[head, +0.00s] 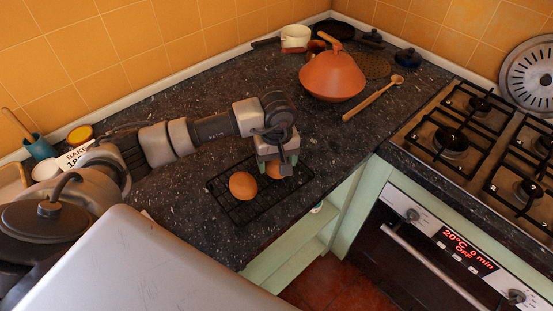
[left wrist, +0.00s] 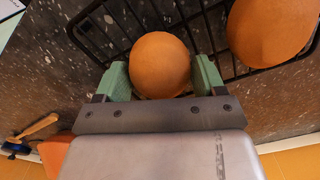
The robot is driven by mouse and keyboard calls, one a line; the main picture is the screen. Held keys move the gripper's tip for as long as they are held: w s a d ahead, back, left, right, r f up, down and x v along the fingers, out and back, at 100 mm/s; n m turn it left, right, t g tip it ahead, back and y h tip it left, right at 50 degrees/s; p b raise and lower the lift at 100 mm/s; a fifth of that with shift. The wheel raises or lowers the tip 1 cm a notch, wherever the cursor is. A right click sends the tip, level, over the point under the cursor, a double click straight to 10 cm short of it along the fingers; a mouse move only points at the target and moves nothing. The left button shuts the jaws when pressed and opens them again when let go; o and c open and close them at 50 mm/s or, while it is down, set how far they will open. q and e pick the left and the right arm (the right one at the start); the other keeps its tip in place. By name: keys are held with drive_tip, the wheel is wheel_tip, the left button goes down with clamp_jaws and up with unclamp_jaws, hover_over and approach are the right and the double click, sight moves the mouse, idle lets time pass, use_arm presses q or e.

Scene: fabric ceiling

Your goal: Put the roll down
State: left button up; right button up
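A round brown roll (left wrist: 160,65) sits between the two green-padded fingers of my left gripper (left wrist: 162,78), with a pad against each side. In the head view that roll (head: 274,170) is partly hidden behind the gripper (head: 275,165), at the right part of a black wire rack (head: 221,188). I cannot tell whether it rests on the wires or is just above them. A second roll (head: 243,186) lies on the rack to its left and shows at the upper right in the left wrist view (left wrist: 272,30). My right gripper is not in view.
The rack lies near the front edge of the dark counter (head: 200,80). An orange tagine (head: 332,76) and a wooden spoon (head: 372,98) lie farther back. A gas hob (head: 455,140) and oven (head: 430,235) stand to the right. Bare counter lies between rack and tagine.

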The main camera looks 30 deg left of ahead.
use_arm(q)
drive_tip(key=o, duration=0.3)
drive_tip(key=shift+r, duration=0.1)
drive_tip(key=shift+r, duration=0.2)
drive_tip(key=shift+r+b, duration=1.4)
drive_tip(key=shift+r, duration=4.5)
